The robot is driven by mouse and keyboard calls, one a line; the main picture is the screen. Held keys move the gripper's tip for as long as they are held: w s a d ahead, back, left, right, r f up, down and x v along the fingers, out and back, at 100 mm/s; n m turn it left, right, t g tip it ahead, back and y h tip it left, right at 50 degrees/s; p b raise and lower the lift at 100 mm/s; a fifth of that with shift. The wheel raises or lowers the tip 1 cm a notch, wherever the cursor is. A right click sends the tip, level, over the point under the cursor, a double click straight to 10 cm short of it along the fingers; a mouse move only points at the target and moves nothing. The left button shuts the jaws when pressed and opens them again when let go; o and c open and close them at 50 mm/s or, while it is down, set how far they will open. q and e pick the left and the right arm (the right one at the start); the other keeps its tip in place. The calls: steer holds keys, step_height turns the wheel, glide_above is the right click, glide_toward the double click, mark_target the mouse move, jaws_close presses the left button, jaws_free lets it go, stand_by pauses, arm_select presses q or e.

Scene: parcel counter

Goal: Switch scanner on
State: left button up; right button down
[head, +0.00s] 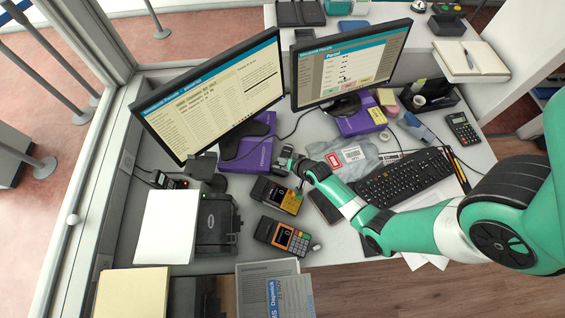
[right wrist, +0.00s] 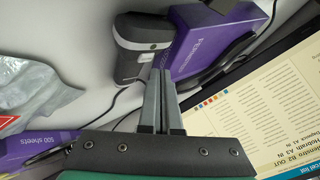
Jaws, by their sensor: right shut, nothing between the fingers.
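My right gripper (head: 287,163) is shut and empty, above the counter beside the left purple ream (head: 246,155). In the right wrist view its fingers (right wrist: 160,75) are together and point toward a black and grey rounded device (right wrist: 143,42) lying against a purple ream (right wrist: 195,45). That device may be the scanner; the fingertips overlap its edge in the picture, and I cannot tell whether they touch it. A dark stand-like device (head: 206,169) is left of the ream. My left gripper is not in view.
Two orange-faced terminals (head: 283,239) lie below the gripper. A black printer (head: 217,225) stands left of them. Two monitors (head: 212,92) stand behind. A keyboard (head: 405,180) and a grey plastic parcel (head: 345,157) lie right. Cables cross the counter.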

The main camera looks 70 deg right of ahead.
steer(key=shift+f, duration=0.4)
steer(key=shift+f+b, duration=0.45)
steer(key=shift+b, duration=0.2)
steer(key=shift+r, duration=0.1)
steer(key=shift+r+p, duration=0.8)
steer(key=shift+p, duration=0.15)
step_height(320, 180, up, 6)
steer(key=p, duration=0.6)
